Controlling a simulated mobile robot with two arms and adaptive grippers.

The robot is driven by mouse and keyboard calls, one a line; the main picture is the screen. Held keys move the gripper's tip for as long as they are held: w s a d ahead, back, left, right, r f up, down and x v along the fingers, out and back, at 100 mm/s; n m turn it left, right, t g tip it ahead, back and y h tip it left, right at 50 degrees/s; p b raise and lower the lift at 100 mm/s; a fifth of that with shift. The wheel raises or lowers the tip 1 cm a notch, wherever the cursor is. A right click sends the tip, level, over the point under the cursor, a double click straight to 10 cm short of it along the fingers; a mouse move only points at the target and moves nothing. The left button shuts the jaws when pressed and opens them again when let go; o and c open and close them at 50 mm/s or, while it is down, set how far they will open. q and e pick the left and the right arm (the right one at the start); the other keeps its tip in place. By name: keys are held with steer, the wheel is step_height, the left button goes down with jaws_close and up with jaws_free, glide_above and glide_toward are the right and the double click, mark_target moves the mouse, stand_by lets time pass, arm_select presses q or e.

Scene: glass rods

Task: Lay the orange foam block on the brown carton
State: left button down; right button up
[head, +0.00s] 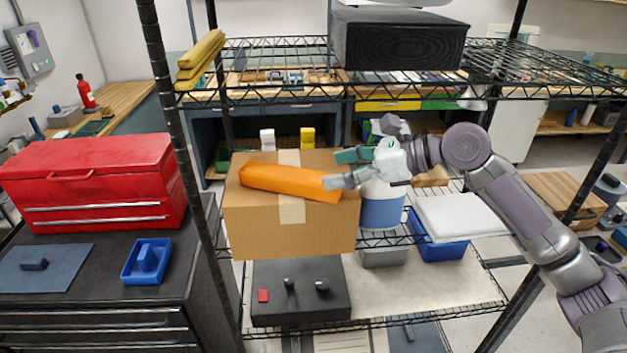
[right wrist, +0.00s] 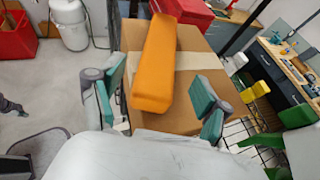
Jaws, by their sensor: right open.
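The orange foam block (head: 290,182) lies lengthwise across the top of the brown carton (head: 245,225), slightly askew, and appears to rest on it. In the right wrist view the block (right wrist: 156,70) lies over the carton's tape strip, with the carton's top (right wrist: 195,85) showing on both sides. My right gripper (head: 344,168) is open at the block's right end. In the right wrist view its fingers (right wrist: 160,80) are spread wide on either side of the block's near end, with gaps showing. My left gripper is in neither view.
The carton stands on a wire shelf. A blue-and-white tub (head: 381,208) stands close to its right, with a blue bin (head: 447,250) beyond. A wire shelf above carries a black block (head: 400,42) and yellow bars (head: 200,60). Black posts flank the rack.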

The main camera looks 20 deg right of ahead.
steer(key=b+v, duration=0.1)
steer(key=v, duration=0.3)
steer(key=shift+s+d+r, duration=0.1)
steer(key=shift+s+r, duration=0.05)
stand_by(0.4)
